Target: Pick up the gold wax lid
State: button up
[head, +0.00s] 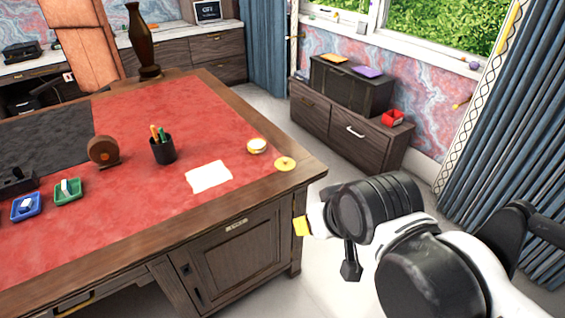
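The gold wax lid (285,163) appears as a flat round gold disc with a small mark at its middle. My gripper (351,269) seems to be the dark tip below my arm, in front of the desk's right side and away from the lid. My arm hides most of it, so its opening cannot be made out.
White paper (209,176) lies left of the lid. A black pen cup (162,150), a brown round object (103,151) and green (68,191) and blue (26,206) trays stand farther left. A dark cabinet (340,127) stands beyond the desk, with floor between.

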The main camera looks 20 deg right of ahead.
aim_at(285, 164)
jog(key=i+l+z, duration=0.15)
jog(key=i+l, duration=0.15)
jog(key=i+l+z, duration=0.2)
jog(key=i, duration=0.25)
jog(key=i+l+z, duration=0.15)
jog(key=i+l, duration=0.15)
jog(key=i, duration=0.1)
